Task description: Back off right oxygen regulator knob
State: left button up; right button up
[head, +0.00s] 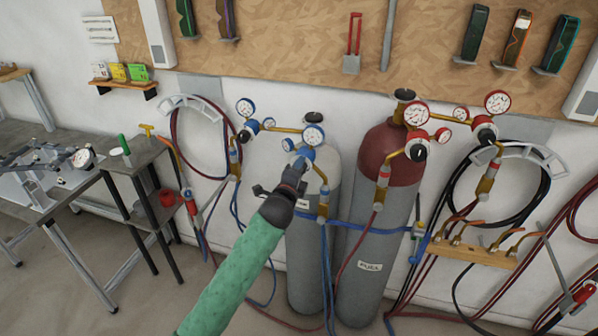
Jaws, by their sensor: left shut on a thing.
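Two blue-rimmed regulators sit by the grey cylinder (306,270), joined by a brass pipe (287,130). The right oxygen regulator has a blue-rimmed gauge (313,135) above its blue body. Its blue knob (304,154) is at the tip of my left gripper (299,164), which is shut on it. The dark wrist and green sleeve come up from below and cover part of the regulator and cylinder. The left oxygen regulator (249,126) is apart from the gripper, to the left. My right gripper is not in view.
A maroon-topped cylinder (366,240) with red-rimmed gauges (416,113) stands close on the right. Blue and red hoses hang around both cylinders. A small shelf stand (140,165) and a metal table (85,150) are at the left. A wooden torch rack (470,252) is at the right.

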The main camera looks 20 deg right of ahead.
pick_arm(q)
jog(key=shift+f+n, duration=0.1)
jog(key=shift+n, duration=0.9)
jog(key=n, duration=0.2)
jog(key=shift+n+b, duration=0.3)
jog(key=shift+n, duration=1.9)
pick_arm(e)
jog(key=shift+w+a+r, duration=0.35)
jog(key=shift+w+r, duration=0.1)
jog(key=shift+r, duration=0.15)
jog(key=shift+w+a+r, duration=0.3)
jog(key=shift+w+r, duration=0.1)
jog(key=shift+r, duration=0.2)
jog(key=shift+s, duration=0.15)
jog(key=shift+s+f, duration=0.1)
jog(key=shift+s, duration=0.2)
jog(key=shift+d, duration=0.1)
pick_arm(q)
jog(key=o, duration=1)
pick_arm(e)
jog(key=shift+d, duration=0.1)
